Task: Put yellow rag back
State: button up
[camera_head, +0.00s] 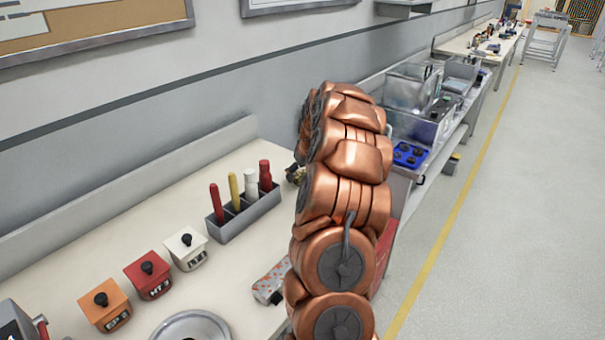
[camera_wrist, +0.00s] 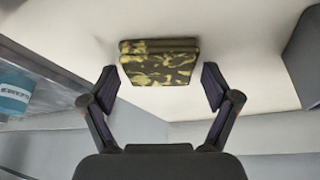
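A folded yellow-and-black patterned cloth (camera_wrist: 160,62), which looks like the yellow rag, lies on a pale surface in the wrist view. A small piece with a similar pattern (camera_head: 297,174) shows beside my arm in the head view, mostly hidden behind it. My gripper (camera_wrist: 160,88) is open and empty. Its two fingers stand on either side of the cloth's near edge, with gaps on both sides. In the head view my gripper is hidden by my copper-coloured arm.
The bench (camera_head: 228,260) holds a grey rack (camera_head: 243,214) of coloured handles, a white box (camera_head: 186,248), a red box (camera_head: 149,274) and an orange box (camera_head: 105,306). A patterned packet (camera_head: 270,283) lies near my arm. The floor at right (camera_head: 540,200) is clear.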

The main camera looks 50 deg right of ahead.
dwell(0.3)
jog(key=shift+r, duration=0.2)
jog(key=b+v, duration=0.2)
jog(key=v, duration=1)
jog(key=shift+f, duration=0.1)
jog(key=s+a+r+n+g+y+p, duration=0.1)
jog(key=s+a+r+n+p, duration=0.15)
jog(key=a, duration=1.15)
jog(key=s+a+r+n+g+y+p, duration=0.1)
jog(key=s+a, duration=0.2)
jog(key=a, duration=1.2)
jog(key=s+a+g+p, duration=0.1)
jog(key=s+a, duration=0.3)
jog(key=s, duration=0.4)
jog(key=s+a+f+g+p, duration=0.1)
jog(key=s+a, duration=0.4)
jog(key=s, duration=0.3)
jog(key=s+a+f+g+p, duration=0.1)
jog(key=s+a+g, duration=0.1)
jog(key=s+a, duration=0.3)
jog(key=shift+s+a+f, duration=0.1)
jog(key=shift+s, duration=0.9)
jog(key=shift+s+a+f, duration=0.15)
jog(key=shift+s, duration=0.8)
